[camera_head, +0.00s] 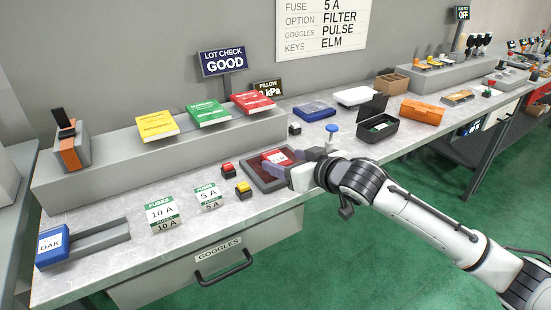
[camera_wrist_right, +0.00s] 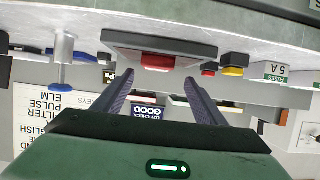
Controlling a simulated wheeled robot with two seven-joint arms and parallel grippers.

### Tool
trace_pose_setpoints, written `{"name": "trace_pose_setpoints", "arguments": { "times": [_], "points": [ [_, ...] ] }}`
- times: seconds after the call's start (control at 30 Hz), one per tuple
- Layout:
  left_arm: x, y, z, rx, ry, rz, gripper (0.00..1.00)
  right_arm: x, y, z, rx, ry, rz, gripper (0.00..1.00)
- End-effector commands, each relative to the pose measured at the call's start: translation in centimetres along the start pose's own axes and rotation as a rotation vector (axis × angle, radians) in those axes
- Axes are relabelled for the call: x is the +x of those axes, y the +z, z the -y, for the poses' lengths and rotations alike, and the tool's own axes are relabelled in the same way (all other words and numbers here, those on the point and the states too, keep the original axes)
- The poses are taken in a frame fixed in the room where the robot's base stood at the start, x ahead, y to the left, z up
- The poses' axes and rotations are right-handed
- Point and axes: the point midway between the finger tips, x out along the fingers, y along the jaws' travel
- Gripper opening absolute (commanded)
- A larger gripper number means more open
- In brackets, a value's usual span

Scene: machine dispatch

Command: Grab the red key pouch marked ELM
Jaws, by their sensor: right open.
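A red pouch (camera_head: 275,156) with a small white mark lies on a dark tray (camera_head: 262,183) on the bench; its lettering is too small to read. In the right wrist view, which is upside down, the red pouch (camera_wrist_right: 158,62) shows at the grey tray (camera_wrist_right: 125,40), ahead of the fingertips and between them. My right gripper (camera_head: 298,159) is open and empty at the tray's right side, close to the pouch and partly covering it in the head view. It also shows in the wrist view (camera_wrist_right: 158,82). My left gripper is not in view.
Red and yellow buttons (camera_head: 243,187) stand left of the tray. A blue-topped knob (camera_head: 332,130) and an open black box (camera_head: 378,128) stand to its right. A blue OAK pouch (camera_head: 52,246) lies far left. A grey ledge (camera_head: 110,160) runs behind.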

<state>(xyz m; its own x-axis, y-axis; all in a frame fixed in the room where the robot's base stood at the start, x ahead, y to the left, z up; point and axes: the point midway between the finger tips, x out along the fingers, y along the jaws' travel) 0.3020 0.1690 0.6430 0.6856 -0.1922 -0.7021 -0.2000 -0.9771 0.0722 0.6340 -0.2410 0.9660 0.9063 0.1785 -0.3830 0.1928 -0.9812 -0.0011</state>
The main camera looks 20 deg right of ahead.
Motion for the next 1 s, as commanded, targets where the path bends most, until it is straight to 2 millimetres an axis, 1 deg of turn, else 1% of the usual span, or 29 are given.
{"name": "trace_pose_setpoints", "arguments": {
  "times": [0.03,0.1,0.2,0.27,0.43,0.6,0.7,0.9,0.93,1.0],
  "points": [
    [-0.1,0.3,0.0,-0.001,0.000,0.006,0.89,0.7,-0.1,-0.1,0.001,0.001,-0.001,0.65],
    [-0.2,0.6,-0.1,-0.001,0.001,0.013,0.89,1.3,-0.1,0.0,0.000,0.001,0.000,0.65],
    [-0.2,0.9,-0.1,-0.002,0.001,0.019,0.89,1.8,-0.1,-0.1,-0.001,0.001,-0.001,0.65],
    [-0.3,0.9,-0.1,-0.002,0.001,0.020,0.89,2.2,-0.2,-0.2,0.000,0.001,0.000,0.65],
    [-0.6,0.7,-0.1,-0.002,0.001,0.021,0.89,4.4,-0.7,-0.7,-0.001,0.002,-0.001,0.65],
    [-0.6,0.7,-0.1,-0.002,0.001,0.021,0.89,6.3,-0.6,-0.7,-0.001,0.001,0.000,0.65],
    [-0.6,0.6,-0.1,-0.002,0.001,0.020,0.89,6.8,-0.6,-0.6,-0.001,0.000,-0.001,0.65],
    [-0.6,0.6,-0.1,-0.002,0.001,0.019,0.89,6.8,-0.5,-0.7,-0.001,0.000,-0.001,0.65],
    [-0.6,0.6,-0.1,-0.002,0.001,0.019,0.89,6.8,-0.5,-0.7,-0.001,0.000,-0.001,0.63],
    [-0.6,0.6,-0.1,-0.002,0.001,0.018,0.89,6.8,-0.5,-0.7,-0.001,0.000,-0.001,0.51]
  ]
}}
